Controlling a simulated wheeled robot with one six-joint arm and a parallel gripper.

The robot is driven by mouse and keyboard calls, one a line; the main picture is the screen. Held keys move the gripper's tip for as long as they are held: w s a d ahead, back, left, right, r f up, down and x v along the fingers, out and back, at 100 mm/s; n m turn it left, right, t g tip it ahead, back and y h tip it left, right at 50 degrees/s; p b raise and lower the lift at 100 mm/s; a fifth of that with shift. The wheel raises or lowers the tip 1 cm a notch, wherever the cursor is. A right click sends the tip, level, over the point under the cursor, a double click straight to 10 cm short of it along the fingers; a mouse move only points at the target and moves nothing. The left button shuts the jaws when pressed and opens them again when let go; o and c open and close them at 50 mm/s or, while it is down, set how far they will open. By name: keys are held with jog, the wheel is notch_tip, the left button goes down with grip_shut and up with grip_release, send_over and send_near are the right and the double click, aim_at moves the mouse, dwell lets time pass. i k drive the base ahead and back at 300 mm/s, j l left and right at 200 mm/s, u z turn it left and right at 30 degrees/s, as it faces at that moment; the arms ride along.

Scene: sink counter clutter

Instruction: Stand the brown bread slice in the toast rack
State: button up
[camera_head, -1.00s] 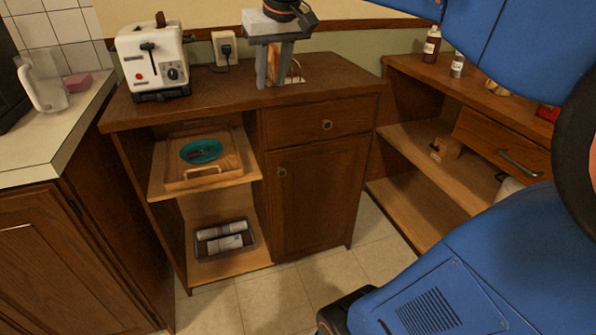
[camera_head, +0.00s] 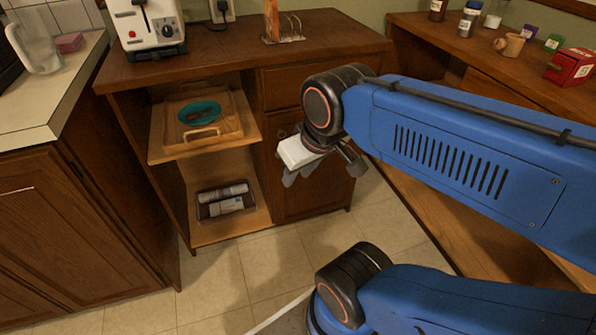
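The toast rack (camera_head: 290,38) stands on the wooden counter, right of the toaster. An upright orange-brown slice (camera_head: 271,18), which looks like the brown bread slice, stands at the rack's left end. Its top is cut off by the picture's upper edge. My gripper (camera_head: 322,170) is open with nothing visible between its fingers. It hangs in front of the cabinet door, below the counter top and well apart from the rack.
A white toaster (camera_head: 146,28) stands left of the rack. Below are a wooden tray (camera_head: 172,142) with a teal plate (camera_head: 200,112) and a bin (camera_head: 225,209) of cans. Bottles, a mug (camera_head: 510,44) and a red box (camera_head: 570,67) stand on the right counter.

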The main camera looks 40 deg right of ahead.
aim_at(285, 37)
jog(key=i+j+z, duration=0.1)
jog(key=j+z, duration=0.15)
jog(key=j, duration=0.5)
jog(key=i+j+z, duration=0.1)
jog(key=j+z, duration=0.2)
jog(key=j, duration=0.4)
